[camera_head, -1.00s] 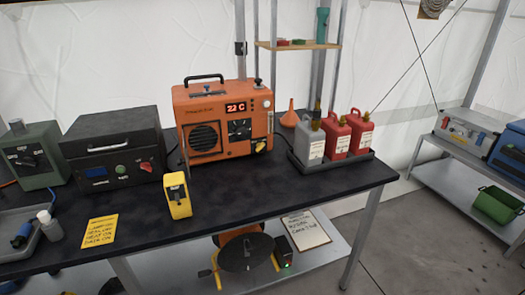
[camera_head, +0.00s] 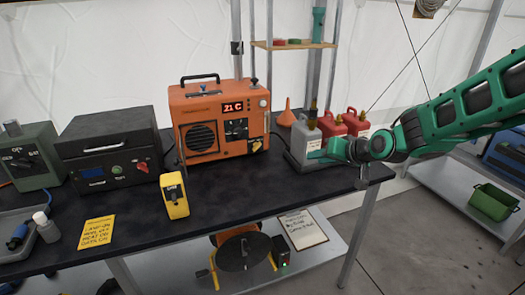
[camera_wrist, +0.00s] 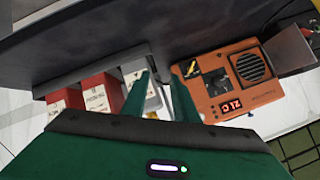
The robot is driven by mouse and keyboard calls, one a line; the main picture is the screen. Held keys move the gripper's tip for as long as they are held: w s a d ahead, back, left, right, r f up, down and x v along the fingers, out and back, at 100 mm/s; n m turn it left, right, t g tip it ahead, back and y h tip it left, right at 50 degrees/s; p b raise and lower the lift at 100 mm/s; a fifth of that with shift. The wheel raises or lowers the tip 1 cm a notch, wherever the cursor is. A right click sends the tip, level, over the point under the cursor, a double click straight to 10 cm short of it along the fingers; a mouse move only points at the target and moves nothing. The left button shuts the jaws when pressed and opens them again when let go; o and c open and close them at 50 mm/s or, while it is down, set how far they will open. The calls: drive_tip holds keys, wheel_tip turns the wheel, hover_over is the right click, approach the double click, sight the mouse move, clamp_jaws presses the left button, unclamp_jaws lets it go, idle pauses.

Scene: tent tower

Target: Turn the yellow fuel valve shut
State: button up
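The orange heater (camera_head: 215,105) stands on the black table and its display reads 21 C. The small yellow fuel valve (camera_head: 257,145) is at the lower right of its front face; its exact angle is too small to tell. In the wrist view the heater (camera_wrist: 258,104) appears upside down, with the yellow valve (camera_wrist: 191,68) near my fingertips in the picture. My green gripper (camera_head: 318,156) is to the right of the valve, in front of the fuel cans and apart from the heater. The wrist view shows its fingers (camera_wrist: 158,76) open with nothing held between them.
A grey can (camera_head: 303,140) and red cans (camera_head: 356,122) stand in a tray right of the heater, partly hidden by my arm. An orange funnel (camera_head: 287,115) is behind. A yellow handheld device (camera_head: 174,196) stands in front. The table between is clear.

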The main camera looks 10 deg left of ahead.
sight(259, 147)
drive_tip(key=w+a+f+y, duration=0.1)
drive_tip(key=w+a, duration=0.1)
drive_tip(key=a, duration=0.2)
drive_tip(key=w+a+f+m+t+y, duration=0.1)
drive_tip(key=w+a, duration=0.1)
drive_tip(key=a, duration=0.2)
drive_tip(key=w+a+f+y, duration=0.1)
drive_tip(key=w+a+y, duration=0.1)
drive_tip(key=a, duration=0.3)
drive_tip(key=shift+f+m+t, duration=0.3)
drive_tip(key=shift+f, duration=0.05)
drive_tip(key=x, duration=1)
drive_tip(key=shift+w+a+f, duration=0.1)
drive_tip(key=shift+w+a, duration=0.15)
drive_tip(key=shift+c, duration=0.7)
clamp_jaws()
